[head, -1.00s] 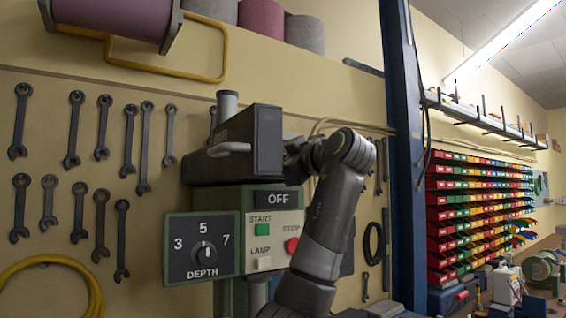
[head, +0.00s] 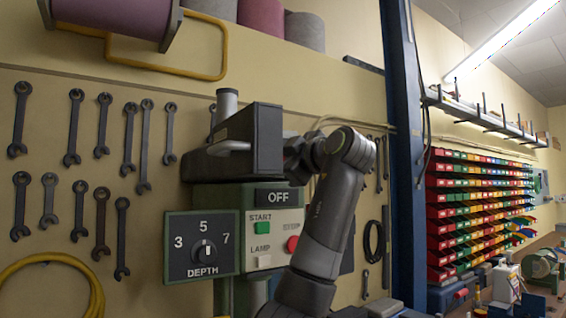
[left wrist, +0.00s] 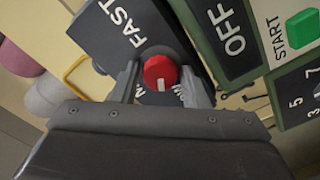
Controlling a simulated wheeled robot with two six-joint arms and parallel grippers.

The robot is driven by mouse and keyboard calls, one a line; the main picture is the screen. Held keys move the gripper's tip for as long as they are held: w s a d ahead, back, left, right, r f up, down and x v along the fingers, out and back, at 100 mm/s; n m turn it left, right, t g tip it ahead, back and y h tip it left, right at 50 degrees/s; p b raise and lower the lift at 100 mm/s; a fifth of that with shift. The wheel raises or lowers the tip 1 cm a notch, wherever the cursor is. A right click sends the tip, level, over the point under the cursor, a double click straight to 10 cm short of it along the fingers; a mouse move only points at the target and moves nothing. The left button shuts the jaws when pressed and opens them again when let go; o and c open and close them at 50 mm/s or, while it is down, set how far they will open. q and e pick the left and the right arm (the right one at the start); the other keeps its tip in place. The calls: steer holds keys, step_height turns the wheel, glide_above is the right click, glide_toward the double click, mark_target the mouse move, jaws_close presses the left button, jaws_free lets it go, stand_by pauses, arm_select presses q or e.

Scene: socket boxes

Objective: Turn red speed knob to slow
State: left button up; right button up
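The red speed knob (left wrist: 161,73) shows in the left wrist view, on a dark panel (left wrist: 118,38) lettered FAST. A white mark on the knob points toward the bottom of the picture. More lettering below the knob is partly covered by my fingers. My left gripper (left wrist: 163,82) has one finger on each side of the knob, with narrow gaps visible, so it looks open around it. In the head view the knob is hidden. My right gripper is not in view.
The OFF display (head: 279,196) and green START button (head: 265,228) are close by. A DEPTH dial (head: 204,250) is at the lower left of the machine. Wrenches (head: 73,125) hang on the wall. A blue post (head: 405,150) and colored bins (head: 470,210) are to the right.

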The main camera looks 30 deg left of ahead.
arm_select(q)
steer(key=shift+o, duration=1.1)
steer(key=shift+d, duration=0.15)
steer(key=b+v, duration=0.5)
steer(key=v, duration=1.2)
steer(key=shift+s+f, duration=0.1)
